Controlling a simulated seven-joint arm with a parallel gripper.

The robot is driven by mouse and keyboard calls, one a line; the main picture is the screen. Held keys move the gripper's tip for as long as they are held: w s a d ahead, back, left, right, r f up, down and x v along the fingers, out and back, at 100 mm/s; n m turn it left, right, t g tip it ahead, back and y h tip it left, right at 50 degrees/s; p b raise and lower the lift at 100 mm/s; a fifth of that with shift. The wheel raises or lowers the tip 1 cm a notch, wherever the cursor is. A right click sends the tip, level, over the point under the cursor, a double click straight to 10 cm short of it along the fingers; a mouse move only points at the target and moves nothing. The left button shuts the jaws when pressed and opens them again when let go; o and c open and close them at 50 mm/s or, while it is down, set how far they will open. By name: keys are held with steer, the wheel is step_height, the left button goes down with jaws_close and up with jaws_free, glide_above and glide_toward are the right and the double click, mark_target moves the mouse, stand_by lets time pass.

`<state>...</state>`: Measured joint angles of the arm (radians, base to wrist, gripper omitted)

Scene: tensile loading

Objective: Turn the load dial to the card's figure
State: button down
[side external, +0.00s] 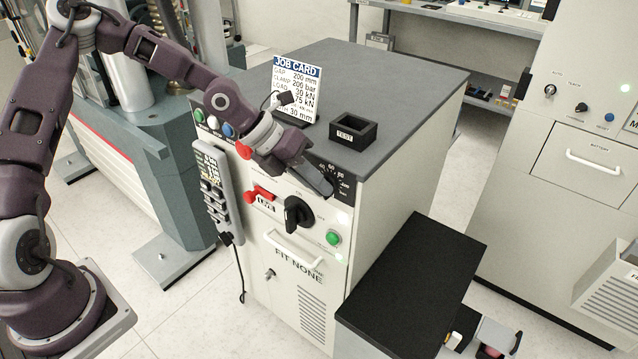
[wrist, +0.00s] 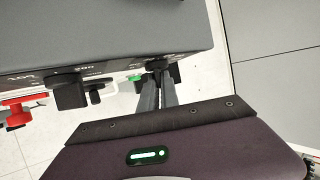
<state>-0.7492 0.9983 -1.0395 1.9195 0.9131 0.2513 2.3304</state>
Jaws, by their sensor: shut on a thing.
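The cabinet (side external: 400,105) has a front panel with dials along its upper edge. My gripper (side external: 327,186) is at that edge, by a small black scale plate (side external: 338,172) with white figures. In the wrist view my gripper (wrist: 159,84) is shut on a dark dial knob (wrist: 159,65). The fingers hide part of the knob; its pointer and set figure cannot be read. The job card (side external: 296,78) stands on the cabinet top, partly covered by my arm. Its legible lines include gap 200 mm, clamp 200 bar and a load line that seems to read 30 kN.
A black rotary switch (side external: 298,214), a red knob (side external: 250,196) and a green button (side external: 333,238) sit lower on the front. A pendant (side external: 212,185) hangs at the left corner. A black tray marked TEST (side external: 354,132) stands on top. A black-topped bench (side external: 415,285) stands right.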

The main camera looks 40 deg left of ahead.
steer(key=h, duration=0.2)
steer(key=n+h, duration=0.1)
steer(key=h, duration=0.1)
steer(key=shift+a+f+t+h, duration=0.15)
steer(key=shift+a+t+h, duration=0.05)
steer(key=shift+t+h, duration=0.1)
stand_by(0.5)
steer(key=c, duration=1.6)
jaws_free()
steer(key=shift+f, duration=0.1)
step_height(320, 180, up, 8)
steer(key=s+a, duration=0.1)
steer(key=a, duration=0.1)
steer(key=shift+a+r, duration=0.2)
steer(key=shift+r, duration=0.05)
steer(key=shift+s, duration=0.1)
